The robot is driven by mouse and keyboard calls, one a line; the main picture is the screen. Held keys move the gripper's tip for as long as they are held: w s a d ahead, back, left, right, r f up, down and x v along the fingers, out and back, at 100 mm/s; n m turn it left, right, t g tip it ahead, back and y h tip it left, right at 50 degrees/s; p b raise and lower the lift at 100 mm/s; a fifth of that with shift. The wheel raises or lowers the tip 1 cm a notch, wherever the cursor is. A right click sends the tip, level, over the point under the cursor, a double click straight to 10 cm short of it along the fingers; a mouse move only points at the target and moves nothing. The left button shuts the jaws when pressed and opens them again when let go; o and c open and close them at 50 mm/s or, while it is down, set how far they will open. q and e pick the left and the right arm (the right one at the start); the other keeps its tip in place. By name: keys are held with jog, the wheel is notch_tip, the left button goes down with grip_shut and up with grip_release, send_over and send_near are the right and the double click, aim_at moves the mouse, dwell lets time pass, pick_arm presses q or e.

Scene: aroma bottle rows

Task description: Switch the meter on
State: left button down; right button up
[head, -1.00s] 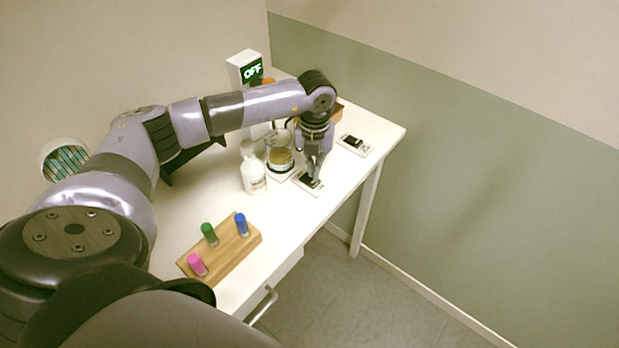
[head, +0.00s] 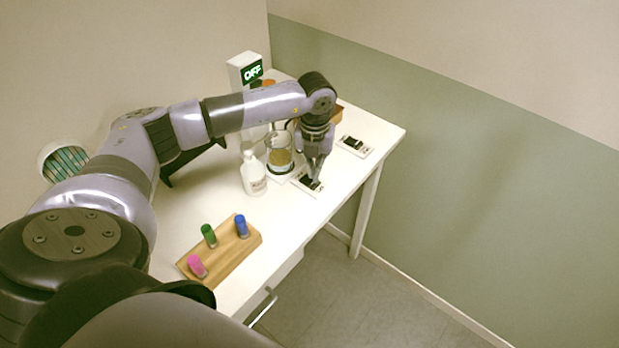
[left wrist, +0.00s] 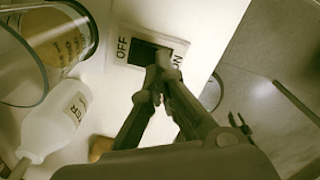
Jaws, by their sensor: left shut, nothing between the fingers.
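The meter (head: 240,78) is a tall white box at the back of the table; its green-lit display (head: 252,73) shows smeared letters that look like OFF. A white switch plate (head: 299,184) with a black rocker lies near the table's front edge. In the left wrist view the plate (left wrist: 185,45) is marked OFF on the left and ON on the right. My left gripper (head: 314,181) points down over this plate, shut and empty. In the left wrist view its fingertips (left wrist: 158,68) are at the rocker's ON side, covering part of it; contact is unclear. My right gripper is not in view.
A second switch plate (head: 356,146) lies to the right. A glass beaker (head: 279,157) and a white labelled bottle (head: 253,177) stand just left of my gripper. A wooden rack (head: 225,255) holds pink, green and blue capped vials at the front left.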

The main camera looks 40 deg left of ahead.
pick_arm(q)
jog(key=shift+f+b, duration=0.9)
jog(key=shift+f, duration=0.3)
dwell(0.8)
jog(key=shift+r, duration=0.15)
jog(key=shift+r+p, duration=2.3)
jog(key=shift+r, duration=1.15)
jog(key=shift+f, duration=0.1)
